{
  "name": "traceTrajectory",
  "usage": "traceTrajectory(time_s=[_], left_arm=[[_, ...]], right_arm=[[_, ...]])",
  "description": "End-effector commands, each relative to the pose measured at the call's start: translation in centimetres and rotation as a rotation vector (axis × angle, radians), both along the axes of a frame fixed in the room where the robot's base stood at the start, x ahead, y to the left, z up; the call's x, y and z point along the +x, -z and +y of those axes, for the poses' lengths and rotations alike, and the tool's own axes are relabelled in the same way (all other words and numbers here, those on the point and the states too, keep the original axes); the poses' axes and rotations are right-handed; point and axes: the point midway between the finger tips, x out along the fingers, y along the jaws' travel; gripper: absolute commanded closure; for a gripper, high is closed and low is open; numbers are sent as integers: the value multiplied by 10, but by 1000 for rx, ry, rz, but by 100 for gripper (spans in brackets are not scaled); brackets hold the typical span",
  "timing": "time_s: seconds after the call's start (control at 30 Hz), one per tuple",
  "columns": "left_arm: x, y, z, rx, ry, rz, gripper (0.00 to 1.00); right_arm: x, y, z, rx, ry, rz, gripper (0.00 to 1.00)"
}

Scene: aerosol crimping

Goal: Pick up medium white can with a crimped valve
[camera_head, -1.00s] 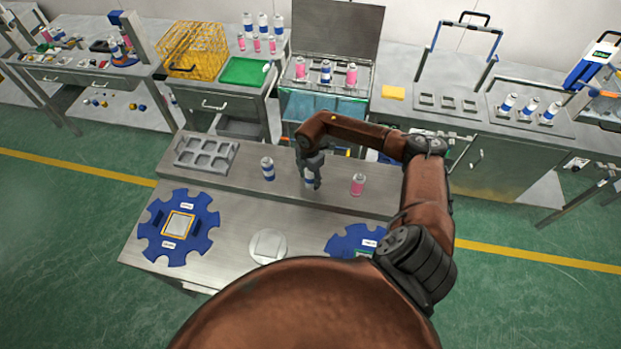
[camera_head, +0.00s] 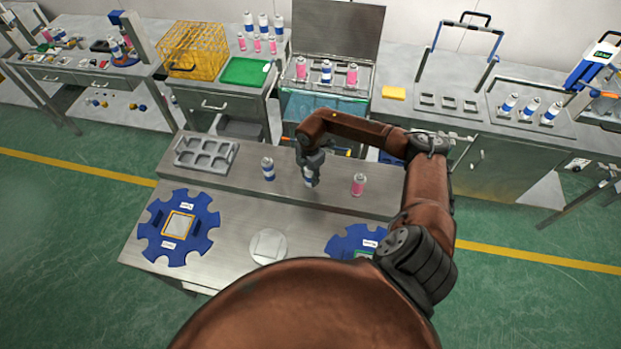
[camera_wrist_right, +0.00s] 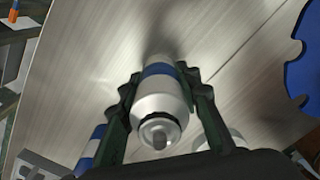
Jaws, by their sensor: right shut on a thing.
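A white can with a blue band (camera_wrist_right: 160,100) stands between the fingers of my right gripper (camera_wrist_right: 163,115) in the right wrist view. The fingers are shut on its sides, and its top with a valve faces the camera. In the head view my right gripper (camera_head: 310,180) is at the raised back shelf of the near table and hides most of this can. A second white and blue can (camera_head: 268,169) stands to its left, and a pink can (camera_head: 358,184) stands to its right. My left gripper is not in view.
A grey rack with holes (camera_head: 206,154) lies at the shelf's left end. Two blue notched discs (camera_head: 205,222) (camera_head: 345,243) and a round pale plate (camera_head: 268,246) lie on the near table. An open box with cans (camera_head: 325,105) stands behind my arm.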

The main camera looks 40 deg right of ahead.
Motion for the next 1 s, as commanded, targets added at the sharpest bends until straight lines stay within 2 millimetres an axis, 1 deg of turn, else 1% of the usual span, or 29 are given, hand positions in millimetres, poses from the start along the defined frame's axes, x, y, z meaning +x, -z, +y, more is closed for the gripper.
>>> traceTrajectory(time_s=[0.13, 0.27, 0.4, 0.5, 0.6, 0.7, 0.83, 1.0], left_arm=[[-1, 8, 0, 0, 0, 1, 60], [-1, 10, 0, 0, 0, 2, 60], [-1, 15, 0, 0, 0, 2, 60], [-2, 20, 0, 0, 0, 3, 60], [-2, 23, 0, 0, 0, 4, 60], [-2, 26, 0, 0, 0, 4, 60], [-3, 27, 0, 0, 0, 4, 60], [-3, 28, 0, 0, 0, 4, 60]], right_arm=[[0, -21, -1, -2, 0, -2, 92], [-10, -49, 21, -2, -5, -4, 92], [-24, -81, 46, -3, -6, -3, 92], [-37, -90, 70, 0, -6, -2, 92], [-47, -100, 90, 0, -5, -2, 92], [-55, -108, 104, 0, -3, -1, 92], [-61, -114, 117, 0, -2, 0, 92], [-65, -118, 123, -1, 0, 0, 92]])
